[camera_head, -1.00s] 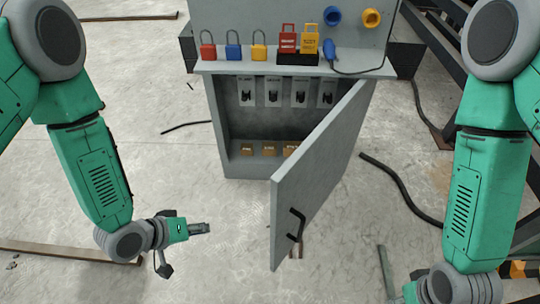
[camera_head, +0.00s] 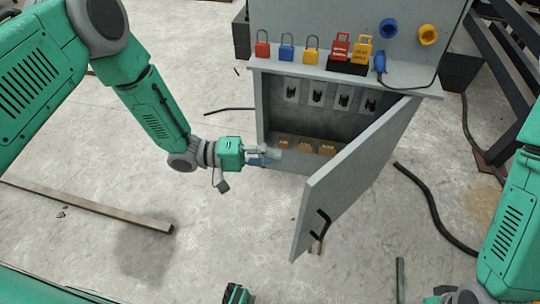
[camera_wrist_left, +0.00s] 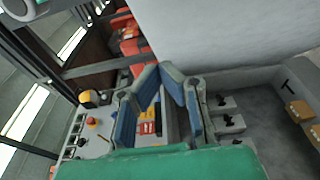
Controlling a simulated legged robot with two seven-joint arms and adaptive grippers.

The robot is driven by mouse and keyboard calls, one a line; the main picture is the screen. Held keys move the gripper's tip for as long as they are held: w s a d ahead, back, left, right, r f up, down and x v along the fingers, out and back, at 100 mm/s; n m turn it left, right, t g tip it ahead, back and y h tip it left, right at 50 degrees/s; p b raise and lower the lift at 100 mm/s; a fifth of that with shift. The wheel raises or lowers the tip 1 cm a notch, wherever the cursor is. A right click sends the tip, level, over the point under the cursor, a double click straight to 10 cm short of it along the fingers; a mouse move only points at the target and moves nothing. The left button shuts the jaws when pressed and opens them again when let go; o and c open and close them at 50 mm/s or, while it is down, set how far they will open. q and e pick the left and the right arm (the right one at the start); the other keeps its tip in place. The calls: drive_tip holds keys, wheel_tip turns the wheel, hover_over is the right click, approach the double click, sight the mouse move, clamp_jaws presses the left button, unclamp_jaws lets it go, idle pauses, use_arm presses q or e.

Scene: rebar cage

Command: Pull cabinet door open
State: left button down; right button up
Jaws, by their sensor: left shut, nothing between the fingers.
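The grey cabinet (camera_head: 262,105) stands with its door (camera_head: 362,165) swung well open, hinged at the right. A black handle (camera_head: 320,224) is on the door's outer face near its free edge. My left gripper (camera_head: 272,155) is shut and empty at the cabinet's lower left front, left of the door and apart from the handle. In the left wrist view its fingers (camera_wrist_left: 163,95) show in front of the cabinet's contents.
Padlocks (camera_head: 286,50) and lockout tags (camera_head: 342,48) stand on the cabinet's ledge. Small yellow boxes (camera_head: 305,147) sit inside. A black hose (camera_head: 428,208) lies right of the door, and a metal bar (camera_head: 90,205) lies at left. The floor before the cabinet is mostly clear.

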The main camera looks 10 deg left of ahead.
use_arm(q)
drive_tip(key=s+d, duration=0.1)
drive_tip(key=d, duration=0.8)
drive_tip(key=shift+b, duration=0.45)
drive_tip(key=shift+s, duration=0.2)
